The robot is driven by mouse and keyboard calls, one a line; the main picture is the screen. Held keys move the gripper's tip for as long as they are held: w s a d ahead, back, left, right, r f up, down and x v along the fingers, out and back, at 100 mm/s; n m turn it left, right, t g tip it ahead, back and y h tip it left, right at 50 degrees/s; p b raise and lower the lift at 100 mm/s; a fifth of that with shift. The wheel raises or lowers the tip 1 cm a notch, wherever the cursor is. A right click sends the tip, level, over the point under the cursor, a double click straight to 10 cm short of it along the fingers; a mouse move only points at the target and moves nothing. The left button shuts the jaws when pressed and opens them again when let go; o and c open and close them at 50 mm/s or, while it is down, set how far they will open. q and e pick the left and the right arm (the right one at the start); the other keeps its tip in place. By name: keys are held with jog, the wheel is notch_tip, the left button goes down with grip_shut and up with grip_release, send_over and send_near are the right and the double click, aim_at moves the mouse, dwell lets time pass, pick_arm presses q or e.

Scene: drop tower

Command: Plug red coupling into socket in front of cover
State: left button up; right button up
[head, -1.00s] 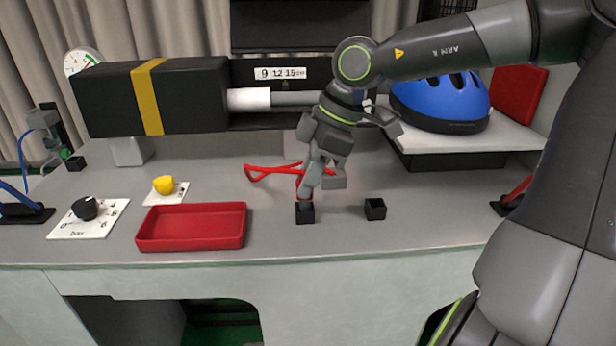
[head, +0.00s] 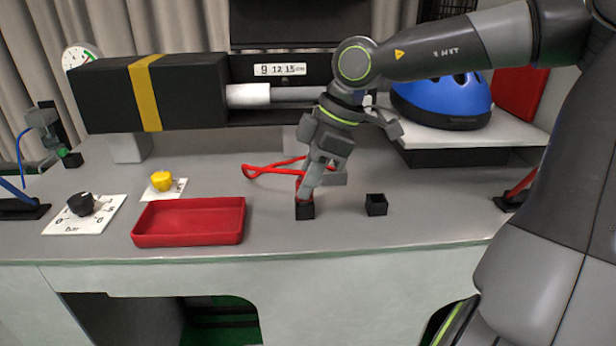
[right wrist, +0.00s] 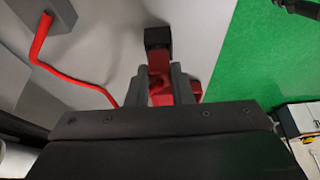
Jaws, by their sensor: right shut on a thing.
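The red coupling (right wrist: 160,88) is between the two fingers of my right gripper (right wrist: 160,80) in the right wrist view. Its end meets a small black socket (right wrist: 157,38); I cannot tell how deep it sits. In the head view my right gripper (head: 304,192) points down at that black socket (head: 304,211) on the bench, and only a little red shows at its fingertips. A long black housing with a yellow band (head: 150,95), perhaps the cover, lies at the back left. My left gripper is not in view.
A second black socket (head: 376,205), open and empty, stands to the right. A red tray (head: 190,240), a yellow knob (head: 161,181) and a black dial knob (head: 81,204) are to the left. A blue helmet (head: 440,100) rests on a raised plate at the back right.

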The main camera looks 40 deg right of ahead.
jog(key=shift+f+b, duration=0.2)
jog(key=shift+b, duration=0.2)
jog(key=o, duration=0.8)
jog(key=shift+o, duration=0.2)
jog(key=b+v, duration=0.1)
jog(key=v, duration=1.6)
jog(key=shift+r, duration=0.3)
jog(key=shift+f, duration=0.1)
